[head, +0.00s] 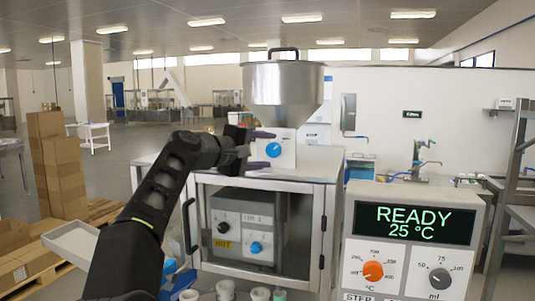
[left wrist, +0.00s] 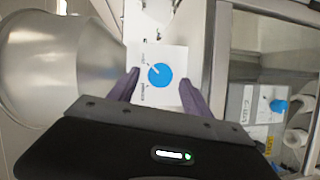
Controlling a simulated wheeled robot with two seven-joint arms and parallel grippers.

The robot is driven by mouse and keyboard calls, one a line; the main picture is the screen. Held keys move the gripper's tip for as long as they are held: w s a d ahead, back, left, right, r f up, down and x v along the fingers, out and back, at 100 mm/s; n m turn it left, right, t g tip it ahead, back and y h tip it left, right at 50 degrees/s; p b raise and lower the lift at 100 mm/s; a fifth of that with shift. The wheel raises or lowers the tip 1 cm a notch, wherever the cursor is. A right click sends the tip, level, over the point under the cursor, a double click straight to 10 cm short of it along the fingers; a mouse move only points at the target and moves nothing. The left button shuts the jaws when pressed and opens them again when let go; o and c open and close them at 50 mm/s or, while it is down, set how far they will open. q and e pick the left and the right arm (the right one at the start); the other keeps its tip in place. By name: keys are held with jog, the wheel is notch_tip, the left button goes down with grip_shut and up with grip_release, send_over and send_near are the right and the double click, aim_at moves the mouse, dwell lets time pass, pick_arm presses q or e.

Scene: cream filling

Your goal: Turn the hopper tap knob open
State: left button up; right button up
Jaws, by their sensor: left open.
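The hopper tap knob (head: 273,149) is a round blue dial with a white pointer on a white plate below the metal hopper (head: 283,90). It also shows in the left wrist view (left wrist: 160,76), where the hopper (left wrist: 50,65) lies at the left. My left gripper (head: 258,150) is open in front of the plate. In the left wrist view its two purple fingers (left wrist: 160,85) stand on either side of the knob, with a gap on both sides. I cannot tell how far the fingertips are from the plate. My right gripper is not in view.
A glass-fronted cabinet (head: 262,183) stands under the knob, with a second blue knob (head: 255,248) inside. A control panel (head: 414,223) reading READY 25 °C stands at the right. White cups (head: 225,290) stand at the front. Cardboard boxes (head: 60,165) are stacked at the left.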

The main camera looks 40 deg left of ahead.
pick_arm(q)
jog(key=s+b, duration=0.2)
jog(key=s, duration=0.4)
jog(key=shift+s+a+r, duration=0.15)
jog(key=shift+r, duration=0.25)
